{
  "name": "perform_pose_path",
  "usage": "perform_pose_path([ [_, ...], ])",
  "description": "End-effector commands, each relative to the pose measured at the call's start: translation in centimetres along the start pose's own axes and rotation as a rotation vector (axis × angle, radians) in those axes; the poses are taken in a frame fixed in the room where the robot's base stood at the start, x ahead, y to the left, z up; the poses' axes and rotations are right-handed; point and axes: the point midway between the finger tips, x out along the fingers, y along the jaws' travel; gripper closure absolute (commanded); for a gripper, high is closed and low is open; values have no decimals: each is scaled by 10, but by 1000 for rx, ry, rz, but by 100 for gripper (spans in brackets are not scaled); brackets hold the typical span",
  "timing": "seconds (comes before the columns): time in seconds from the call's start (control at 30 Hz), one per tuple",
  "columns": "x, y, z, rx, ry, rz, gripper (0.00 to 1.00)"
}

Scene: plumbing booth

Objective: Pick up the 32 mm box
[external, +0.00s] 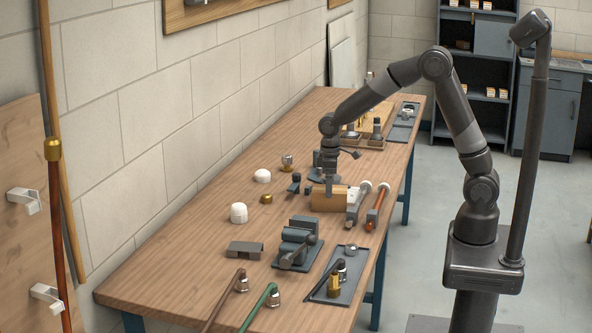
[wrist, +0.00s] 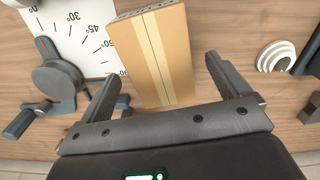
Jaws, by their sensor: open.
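A cardboard-brown box (external: 328,199) lies on the wooden workbench, near its middle. No size marking can be read on it. In the wrist view the box (wrist: 152,50) shows a pale tape strip along its length and small dark print at its far end. My gripper (wrist: 162,68) is open, with one finger on each side of the box and a visible gap on each side. In the external view my gripper (external: 328,178) is lowered at the box, and the arm's end hides part of it. I cannot tell whether the fingers touch the box.
A white angle-marked board (wrist: 75,25) and a dark grey tool (wrist: 58,80) are left of the box in the wrist view. A white ringed part (wrist: 277,55) is to the right.

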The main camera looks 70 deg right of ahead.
Motion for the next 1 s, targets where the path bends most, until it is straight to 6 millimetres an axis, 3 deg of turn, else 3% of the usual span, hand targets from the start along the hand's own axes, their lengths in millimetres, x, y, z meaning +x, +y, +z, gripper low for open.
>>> perform_pose_path([
  [0.5, 57, 0, 0, 0, -1, 0, 6],
  [0.77, 59, 0, 0, 0, 2, 0, 6],
  [1.0, 59, 0, 0, 0, 2, 0, 26],
])
